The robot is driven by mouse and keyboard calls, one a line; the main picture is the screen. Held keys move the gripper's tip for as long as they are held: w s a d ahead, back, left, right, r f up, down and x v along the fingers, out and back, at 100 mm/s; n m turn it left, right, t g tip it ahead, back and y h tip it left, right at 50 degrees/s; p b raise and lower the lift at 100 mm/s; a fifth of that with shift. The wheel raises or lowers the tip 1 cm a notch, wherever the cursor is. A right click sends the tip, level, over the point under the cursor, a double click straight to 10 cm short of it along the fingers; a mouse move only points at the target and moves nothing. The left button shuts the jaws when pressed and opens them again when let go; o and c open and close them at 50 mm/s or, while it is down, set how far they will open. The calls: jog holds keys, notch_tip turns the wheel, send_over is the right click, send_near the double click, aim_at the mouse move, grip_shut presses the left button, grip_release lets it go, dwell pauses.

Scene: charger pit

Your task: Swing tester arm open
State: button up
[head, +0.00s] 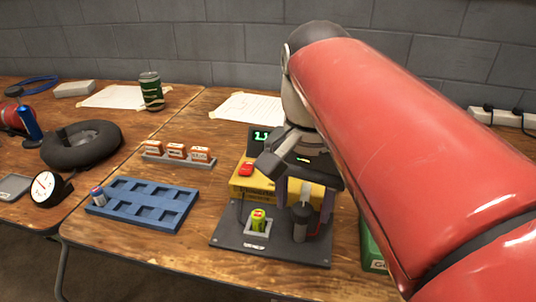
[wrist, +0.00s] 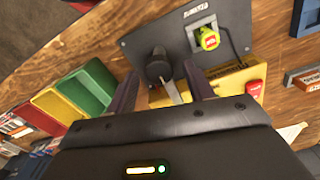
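The battery tester stands on a dark base plate (head: 225,238) on the table, with a yellow body (head: 265,187) behind it. A green-yellow battery (head: 258,220) sits upright in the holder; it also shows in the wrist view (wrist: 208,39). The tester arm is a pale lever (wrist: 174,93) on a black pivot post (wrist: 157,66). In the wrist view the lever points away from the battery, toward my palm. My gripper (head: 303,208) is open over the post, one finger on each side of the lever. Whether a finger touches it, I cannot tell.
Green, yellow and red bins (wrist: 88,82) sit beside the tester. A red button (head: 246,169) is close to my gripper.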

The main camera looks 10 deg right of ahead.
aim_at(303, 207)
notch_tip(303, 207, up, 8)
jog(key=shift+f+p, duration=0.1)
jog(key=shift+p, duration=0.5)
